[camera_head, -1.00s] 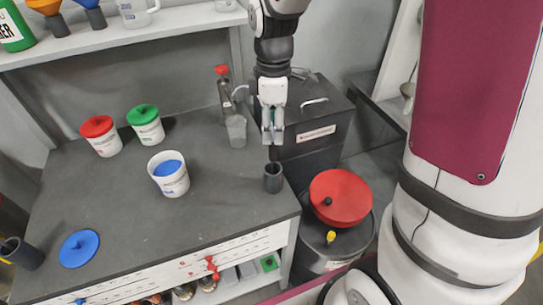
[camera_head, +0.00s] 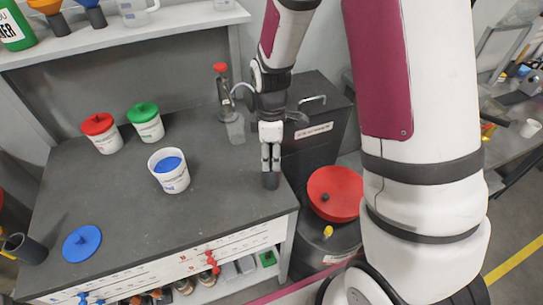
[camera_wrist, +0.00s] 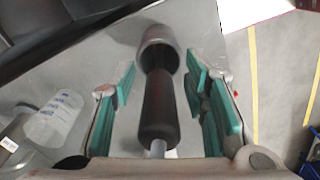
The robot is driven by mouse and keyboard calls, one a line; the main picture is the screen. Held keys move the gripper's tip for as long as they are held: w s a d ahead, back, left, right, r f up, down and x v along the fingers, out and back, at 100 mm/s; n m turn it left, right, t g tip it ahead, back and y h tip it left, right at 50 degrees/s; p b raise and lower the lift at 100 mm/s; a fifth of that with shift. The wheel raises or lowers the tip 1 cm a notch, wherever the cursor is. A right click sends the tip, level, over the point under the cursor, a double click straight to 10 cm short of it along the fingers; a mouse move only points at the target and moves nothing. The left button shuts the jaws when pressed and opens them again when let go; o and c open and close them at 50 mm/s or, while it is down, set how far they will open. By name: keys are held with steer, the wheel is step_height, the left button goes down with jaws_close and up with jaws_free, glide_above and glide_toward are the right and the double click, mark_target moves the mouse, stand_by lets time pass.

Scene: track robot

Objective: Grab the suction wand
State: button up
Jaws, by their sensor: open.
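The suction wand (camera_wrist: 158,110) shows in the wrist view as a black grip with a thin silver shaft at the near end. Its far end stands in a grey holder cup (camera_wrist: 157,42), which also shows in the head view (camera_head: 271,182) near the bench's right front edge. My gripper (camera_wrist: 160,78) is open, with teal-padded fingers on both sides of the black grip. A gap shows on each side of the grip. In the head view my gripper (camera_head: 270,163) points down just above the holder and hides the wand.
The grey bench (camera_head: 110,190) bears a white tub with blue contents (camera_head: 170,175), two lidded tubs and a blue lid (camera_head: 82,244). A red-topped pump bottle (camera_head: 223,95) and clear cup (camera_head: 235,130) stand behind my gripper. A red-lidded drum (camera_head: 335,190) stands right of the bench.

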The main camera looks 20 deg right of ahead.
steer(key=shift+c, duration=0.2)
jaws_close()
